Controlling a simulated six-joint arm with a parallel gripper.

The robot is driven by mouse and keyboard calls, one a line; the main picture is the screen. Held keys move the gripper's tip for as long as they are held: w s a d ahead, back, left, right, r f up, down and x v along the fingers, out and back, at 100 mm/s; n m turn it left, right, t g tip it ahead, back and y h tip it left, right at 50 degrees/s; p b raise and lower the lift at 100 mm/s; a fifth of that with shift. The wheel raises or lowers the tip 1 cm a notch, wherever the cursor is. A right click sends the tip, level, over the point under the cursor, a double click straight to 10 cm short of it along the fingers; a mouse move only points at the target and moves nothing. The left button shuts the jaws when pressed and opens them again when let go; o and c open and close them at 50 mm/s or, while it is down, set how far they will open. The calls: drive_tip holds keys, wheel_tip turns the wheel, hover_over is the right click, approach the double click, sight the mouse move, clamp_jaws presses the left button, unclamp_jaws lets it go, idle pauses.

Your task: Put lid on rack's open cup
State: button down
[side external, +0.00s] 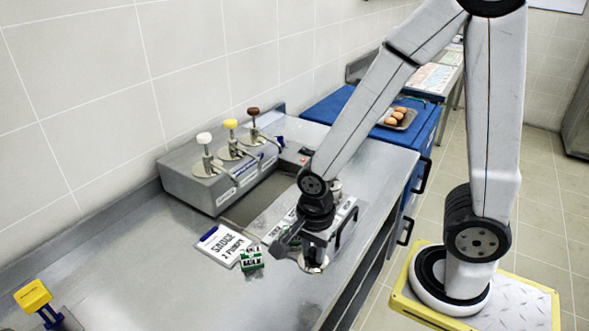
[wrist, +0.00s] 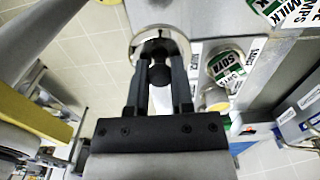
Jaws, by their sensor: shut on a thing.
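My gripper (wrist: 160,75) is shut on the black knob of a round metal lid (wrist: 143,42) in the wrist view. In the side view my gripper (side external: 311,255) points down at the front of the steel rack, with the lid (side external: 315,267) under its fingers. The steel rack (side external: 348,208) is partly hidden behind my wrist. The wrist view shows a labelled round cup or lid (wrist: 228,66) beside the held lid, in the rack. I cannot make out the open cup, or whether the held lid touches anything.
A steel dispenser (side external: 217,190) with white, yellow and brown pump knobs stands against the wall. A yellow-headed object (side external: 33,296) is at lower left. The left counter is mostly clear.

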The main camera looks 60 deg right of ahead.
drive_tip(key=shift+w, duration=0.1)
drive_tip(key=shift+w+d+r, duration=0.1)
drive_tip(key=shift+w+d, duration=0.3)
drive_tip(key=shift+w, duration=0.1)
drive_tip(key=w+d+r, duration=0.1)
drive_tip(key=w+d, duration=0.4)
drive_tip(key=d, duration=0.4)
drive_tip(key=w+d+r, duration=0.2)
drive_tip(key=w+d, duration=0.3)
drive_tip(key=d, duration=0.5)
drive_tip(key=shift+r, duration=0.15)
drive_tip(key=shift+d, duration=0.1)
drive_tip(key=shift+f, duration=3.15)
drive_tip(key=shift+f, duration=0.2)
